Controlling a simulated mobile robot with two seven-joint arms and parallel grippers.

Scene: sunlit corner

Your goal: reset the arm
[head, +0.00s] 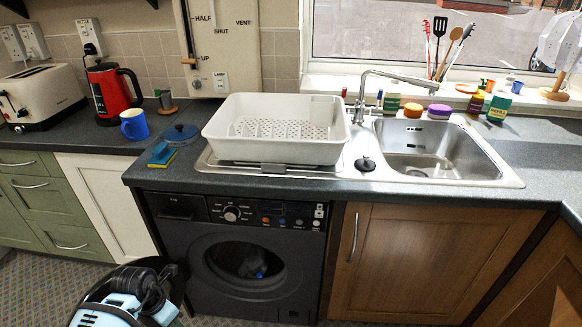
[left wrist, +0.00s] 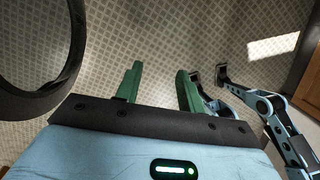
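In the left wrist view my left gripper (left wrist: 158,72) has two green fingers set well apart, with only patterned floor between them. It is open and empty. In the head view part of my light blue and black left arm (head: 125,305) shows at the bottom left, low in front of the cabinets; its fingers cannot be made out there. Light blue links with dark ends, which look like my other arm (left wrist: 280,125), show at the right of the left wrist view. Whether its gripper is open or shut cannot be told. No right arm shows in the head view.
A dark round rim (left wrist: 78,45), perhaps a bin, is close left of my left gripper. The washing machine (head: 250,262) and wooden cupboard (head: 405,262) stand under the worktop. A white dish rack (head: 285,152), sink (head: 435,165), blue mug (head: 134,125) and red kettle (head: 110,92) are above.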

